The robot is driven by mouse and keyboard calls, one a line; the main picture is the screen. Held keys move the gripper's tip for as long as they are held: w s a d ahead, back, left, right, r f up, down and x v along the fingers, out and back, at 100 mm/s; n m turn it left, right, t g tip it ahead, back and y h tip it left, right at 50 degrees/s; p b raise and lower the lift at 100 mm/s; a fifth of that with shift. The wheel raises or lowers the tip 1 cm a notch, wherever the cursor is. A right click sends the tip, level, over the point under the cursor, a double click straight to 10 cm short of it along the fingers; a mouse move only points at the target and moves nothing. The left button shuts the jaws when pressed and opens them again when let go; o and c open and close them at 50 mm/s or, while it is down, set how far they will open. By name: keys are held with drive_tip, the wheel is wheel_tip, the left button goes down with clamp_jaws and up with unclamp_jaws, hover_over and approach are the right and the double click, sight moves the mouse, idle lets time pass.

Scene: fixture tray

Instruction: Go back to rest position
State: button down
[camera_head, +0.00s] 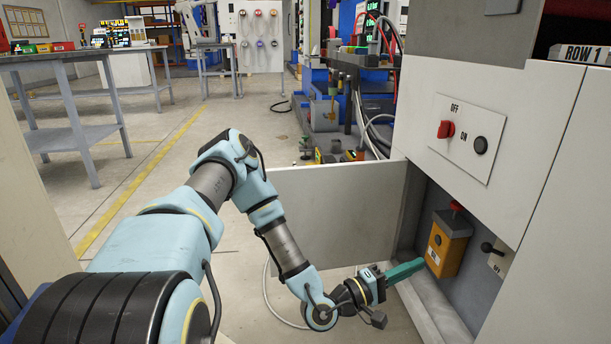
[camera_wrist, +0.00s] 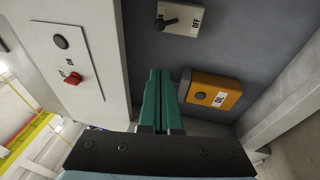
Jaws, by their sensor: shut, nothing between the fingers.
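My gripper (camera_head: 405,270) reaches from the lower middle into the open cabinet at the right. Its green fingers are together and hold nothing; they also show in the wrist view (camera_wrist: 158,85). The fingertips are close to an orange box (camera_head: 448,243) with a red button on top, fixed in the cabinet. The orange box also shows in the wrist view (camera_wrist: 212,96), to the right of the fingers. I cannot tell whether the fingertips touch it.
A black lever switch (camera_head: 488,248) is right of the orange box. Above is a panel with a red OFF/ON knob (camera_head: 446,129). The open cabinet door (camera_head: 335,205) stands behind my forearm. Grey tables (camera_head: 75,65) stand at the left; the floor between is free.

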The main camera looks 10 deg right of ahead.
drive_tip(key=w+a+f+m+y, duration=0.4)
drive_tip(key=w+a+m+y, duration=0.2)
drive_tip(key=w+a+y, duration=0.7)
drive_tip(key=a+r+y, duration=0.3)
drive_tip(key=a+r, duration=0.2)
drive_tip(key=a, duration=0.5)
drive_tip(key=a+r+y, duration=0.3)
drive_tip(key=a+r, duration=0.2)
drive_tip(key=a, duration=0.5)
drive_tip(key=s+a+r+n+g+p, duration=0.1)
drive_tip(key=s+a+r+n+p, duration=0.15)
drive_tip(key=s+a+r, duration=0.55)
wheel_tip(320, 180, up, 36)
drive_tip(key=p, duration=3.4)
drive_tip(key=shift+d+r+y+p, duration=0.15)
drive_tip(key=shift+d+y+p, duration=0.15)
drive_tip(key=shift+d+y, duration=0.1)
